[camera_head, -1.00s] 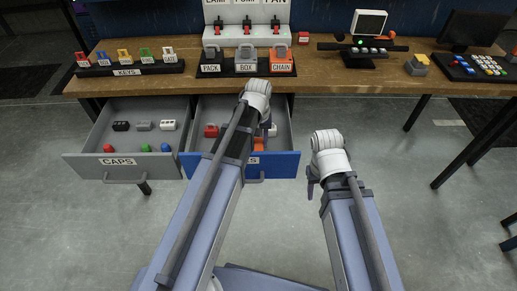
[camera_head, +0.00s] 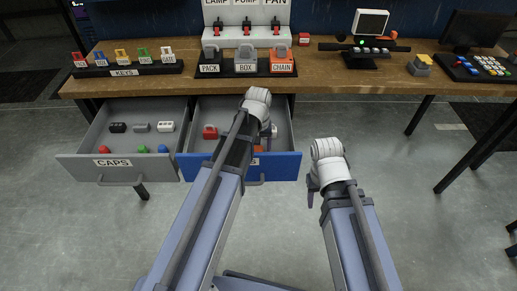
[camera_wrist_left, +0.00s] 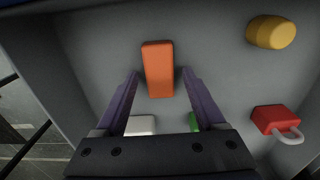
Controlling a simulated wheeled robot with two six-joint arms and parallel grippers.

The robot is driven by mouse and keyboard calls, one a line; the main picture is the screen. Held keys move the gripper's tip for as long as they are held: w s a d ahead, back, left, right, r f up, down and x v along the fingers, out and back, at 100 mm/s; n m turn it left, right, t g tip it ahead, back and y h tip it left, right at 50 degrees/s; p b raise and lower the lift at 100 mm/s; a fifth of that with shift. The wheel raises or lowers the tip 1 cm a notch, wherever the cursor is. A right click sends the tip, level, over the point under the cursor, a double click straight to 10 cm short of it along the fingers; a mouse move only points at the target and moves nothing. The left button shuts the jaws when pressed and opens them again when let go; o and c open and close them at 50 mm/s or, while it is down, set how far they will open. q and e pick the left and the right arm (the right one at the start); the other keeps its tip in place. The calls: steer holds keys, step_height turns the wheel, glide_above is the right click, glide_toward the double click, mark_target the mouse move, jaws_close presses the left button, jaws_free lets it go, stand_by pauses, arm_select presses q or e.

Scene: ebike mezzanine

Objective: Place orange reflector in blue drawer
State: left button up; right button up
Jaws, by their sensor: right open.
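The blue drawer (camera_head: 215,170) is pulled out below the workbench. The orange reflector is an orange block (camera_wrist_left: 158,68) lying on the grey drawer floor in the left wrist view. My left gripper (camera_wrist_left: 161,75) is open above it, with one finger on each side and visible gaps between. In the head view my left gripper (camera_head: 268,132) is down inside the drawer, and my arm hides most of the reflector. My right gripper (camera_head: 311,192) is open and empty in the air, to the right of the drawer.
Also in the drawer are a red padlock (camera_wrist_left: 276,120), a yellow-orange cylinder (camera_wrist_left: 271,32), and partly hidden white (camera_wrist_left: 141,125) and green (camera_wrist_left: 194,122) pieces. A grey CAPS drawer (camera_head: 85,170) stands open on the left. The workbench edge (camera_head: 350,90) runs behind my arms.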

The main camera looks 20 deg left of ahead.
arm_select(q)
steer(key=shift+r, duration=0.15)
step_height(320, 180, up, 12)
steer(key=p, duration=1.2)
